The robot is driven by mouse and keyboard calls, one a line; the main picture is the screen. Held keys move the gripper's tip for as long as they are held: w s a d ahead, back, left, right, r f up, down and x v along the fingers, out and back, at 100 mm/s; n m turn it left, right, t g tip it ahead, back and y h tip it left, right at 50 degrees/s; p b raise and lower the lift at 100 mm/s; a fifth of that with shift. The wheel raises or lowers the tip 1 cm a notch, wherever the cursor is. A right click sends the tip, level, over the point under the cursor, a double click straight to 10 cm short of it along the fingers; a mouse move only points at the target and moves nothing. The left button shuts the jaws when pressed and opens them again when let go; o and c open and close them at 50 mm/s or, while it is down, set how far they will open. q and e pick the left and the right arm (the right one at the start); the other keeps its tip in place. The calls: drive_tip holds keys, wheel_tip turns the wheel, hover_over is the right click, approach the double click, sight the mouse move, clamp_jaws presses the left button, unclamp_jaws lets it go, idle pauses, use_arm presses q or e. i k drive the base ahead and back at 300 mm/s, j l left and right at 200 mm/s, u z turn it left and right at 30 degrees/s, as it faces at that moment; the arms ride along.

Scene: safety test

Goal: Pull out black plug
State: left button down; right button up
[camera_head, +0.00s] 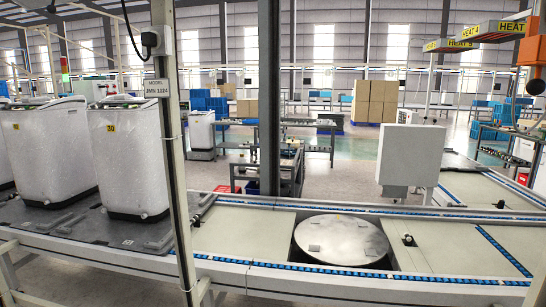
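A black plug (149,40) sits in a white socket (162,41) high on a grey metal post (172,130) at the upper left. Its black cable (127,28) hangs down on the left of the plug and runs up out of the picture. The plug's pins are hidden, and it looks fully seated against the socket. Neither my left nor my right gripper shows in the head view.
A white sign (156,88) is on the post below the socket. A round metal turntable (340,240) and a white box (410,155) are at the right.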

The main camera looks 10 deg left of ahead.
sight(148, 39)
drive_tip(key=i+u, duration=0.1)
drive_tip(key=u, duration=0.4)
drive_tip(key=i+u, duration=0.1)
drive_tip(key=u, duration=0.85)
drive_tip(key=i+l+u, duration=0.45)
drive_tip(key=l+u, duration=0.2)
drive_tip(key=l, duration=0.2)
drive_tip(key=i+l, duration=0.15)
drive_tip(key=l, duration=0.15)
drive_tip(key=i+l, duration=0.15)
drive_tip(key=l, duration=0.15)
drive_tip(key=i+l+u, duration=0.1)
drive_tip(key=l, duration=0.2)
